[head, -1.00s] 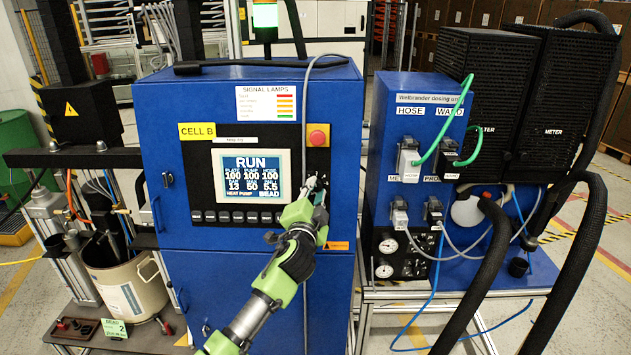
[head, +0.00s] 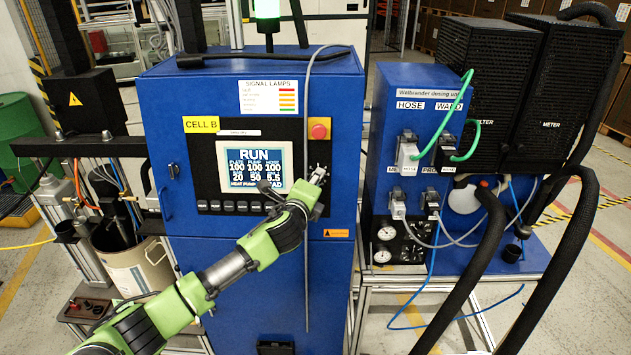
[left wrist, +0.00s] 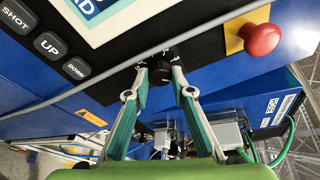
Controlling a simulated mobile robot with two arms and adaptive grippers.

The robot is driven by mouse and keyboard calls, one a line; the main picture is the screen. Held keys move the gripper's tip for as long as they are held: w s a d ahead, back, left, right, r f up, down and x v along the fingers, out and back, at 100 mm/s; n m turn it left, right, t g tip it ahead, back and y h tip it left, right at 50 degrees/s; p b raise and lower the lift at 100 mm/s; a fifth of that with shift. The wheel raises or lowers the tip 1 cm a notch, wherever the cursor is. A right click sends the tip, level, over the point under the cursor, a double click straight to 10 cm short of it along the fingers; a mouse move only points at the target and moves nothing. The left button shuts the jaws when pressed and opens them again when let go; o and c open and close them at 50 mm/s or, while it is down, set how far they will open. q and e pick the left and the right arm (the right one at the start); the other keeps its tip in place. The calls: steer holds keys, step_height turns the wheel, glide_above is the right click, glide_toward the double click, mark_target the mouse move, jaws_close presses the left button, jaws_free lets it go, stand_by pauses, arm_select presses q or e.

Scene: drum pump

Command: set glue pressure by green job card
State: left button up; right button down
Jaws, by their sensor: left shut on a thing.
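The blue CELL B cabinet (head: 190,265) carries a screen (head: 254,167) that reads RUN, with 100, 100, 100 and below them 20, 50 and 5.5. My left arm partly covers the screen's lower edge. My left gripper (head: 318,180) is at the panel right of the screen, below the red stop button (head: 319,131). In the left wrist view its two fingers (left wrist: 160,75) are shut on a small black knob (left wrist: 159,69). The green job card does not show now; my left arm crosses the place at lower left where a green card was. My right gripper is not in view.
Panel keys (head: 230,207) run below the screen; UP (left wrist: 50,46) and DOWN (left wrist: 77,68) are among them. A grey cable (head: 306,120) hangs down the cabinet front near my gripper. A dosing unit (head: 425,80) with plugs and hoses stands to the right.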

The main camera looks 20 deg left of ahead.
arm_select(q)
steer(key=m, duration=0.3)
steer(key=m+g, duration=0.1)
steer(key=m, duration=0.2)
steer(key=r+m+g+y, duration=0.1)
steer(key=m, duration=0.2)
steer(key=shift+w, duration=0.15)
stand_by(0.4)
steer(key=o, duration=1.1)
steer(key=shift+f, duration=0.1)
steer(key=shift+w+f, duration=0.1)
steer(key=shift+f, duration=0.05)
steer(key=v, duration=1.2)
